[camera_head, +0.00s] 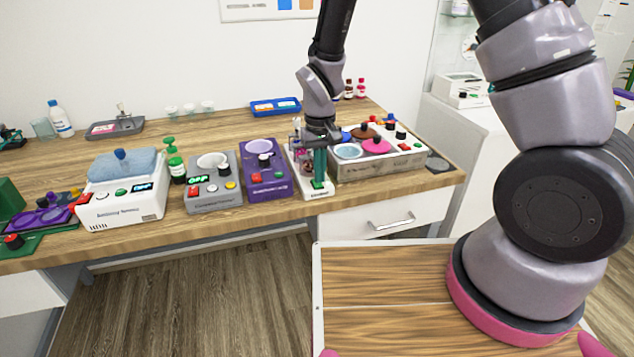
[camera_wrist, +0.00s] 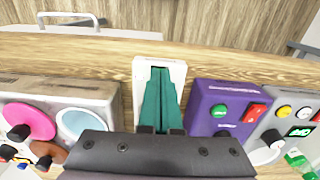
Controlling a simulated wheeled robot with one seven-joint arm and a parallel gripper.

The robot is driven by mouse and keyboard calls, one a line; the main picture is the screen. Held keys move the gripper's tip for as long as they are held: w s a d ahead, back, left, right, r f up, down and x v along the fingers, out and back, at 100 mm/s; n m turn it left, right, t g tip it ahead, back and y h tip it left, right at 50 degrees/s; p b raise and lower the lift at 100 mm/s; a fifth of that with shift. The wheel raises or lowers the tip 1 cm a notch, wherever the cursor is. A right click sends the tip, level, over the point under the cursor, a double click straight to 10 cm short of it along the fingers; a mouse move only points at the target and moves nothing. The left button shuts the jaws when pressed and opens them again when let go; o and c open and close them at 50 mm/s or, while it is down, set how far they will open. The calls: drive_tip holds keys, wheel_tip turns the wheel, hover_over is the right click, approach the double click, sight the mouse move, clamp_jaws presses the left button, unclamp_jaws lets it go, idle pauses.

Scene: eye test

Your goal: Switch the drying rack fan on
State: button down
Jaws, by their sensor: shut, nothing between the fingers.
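The drying rack (camera_head: 300,172) is a narrow white unit with a slim base, standing between the purple device and the wide box in the head view. Small tubes or glassware show at its back, partly hidden by my arm. Its white base also shows in the wrist view (camera_wrist: 146,74). My gripper (camera_head: 319,180) has teal fingers, shut and empty, pointing down over the front part of the base. In the wrist view the shut fingers (camera_wrist: 160,72) cover most of the base. Small coloured controls show by the fingertips in the head view. Whether the fingers touch them I cannot tell.
The purple device (camera_head: 266,187) stands close on the left, with the grey device (camera_head: 213,197) beyond it. The wide box (camera_head: 375,164) with coloured dishes stands close on the right. The wooden bench edge (camera_wrist: 215,58) in front is clear.

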drive_tip(key=shift+r, duration=2.65)
